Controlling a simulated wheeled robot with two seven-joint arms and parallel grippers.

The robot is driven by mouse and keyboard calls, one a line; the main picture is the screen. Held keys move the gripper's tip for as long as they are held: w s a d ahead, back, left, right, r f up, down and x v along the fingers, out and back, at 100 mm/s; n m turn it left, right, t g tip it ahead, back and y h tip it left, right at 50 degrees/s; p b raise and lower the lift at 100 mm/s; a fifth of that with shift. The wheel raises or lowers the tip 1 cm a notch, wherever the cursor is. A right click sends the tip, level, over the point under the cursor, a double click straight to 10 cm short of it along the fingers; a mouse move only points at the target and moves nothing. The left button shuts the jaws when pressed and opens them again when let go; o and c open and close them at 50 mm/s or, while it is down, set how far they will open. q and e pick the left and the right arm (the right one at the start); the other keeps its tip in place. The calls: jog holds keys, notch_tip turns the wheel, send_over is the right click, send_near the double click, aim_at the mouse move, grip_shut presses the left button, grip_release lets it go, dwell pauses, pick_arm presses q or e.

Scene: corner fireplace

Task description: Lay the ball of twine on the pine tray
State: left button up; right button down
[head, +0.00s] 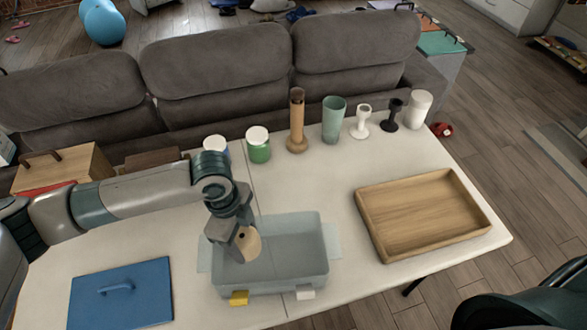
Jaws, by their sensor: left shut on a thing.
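The ball of twine (249,243) is a tan round thing at the tip of my left gripper (240,240). The gripper is shut on it and holds it over the clear plastic bin (317,262); the gripper hides part of the ball. Whether the ball touches the bin cannot be told. The pine tray (376,226) lies on the table to the right of the bin. It is a shallow wooden tray with low walls and is empty. My right gripper does not show; only a dark part of my body is at the lower right.
A blue lid (121,296) with a handle lies at the table's front left. Along the back edge stand jars (258,146), a wooden mill (297,122), a green cup (333,120), small holders (362,122) and a white cylinder (418,110). Bare white tabletop (340,175) lies between them and the tray.

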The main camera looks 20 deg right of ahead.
pick_arm(q)
jog(key=a+r+n+b, duration=0.1)
jog(key=a+r+n, duration=0.3)
jog(key=a+n, duration=0.2)
jog(key=a+r+n+t+b, duration=0.1)
jog(key=a+r+n, duration=0.3)
jog(key=a+n, duration=0.3)
jog(key=a+r+n+t+y+b, duration=0.1)
jog(key=a+r+n, duration=0.3)
jog(key=a+n, duration=0.3)
jog(key=n, duration=0.4)
jog(key=shift+w+r+n, duration=0.2)
jog(key=shift+w+n, duration=0.05)
jog(key=shift+n, duration=0.05)
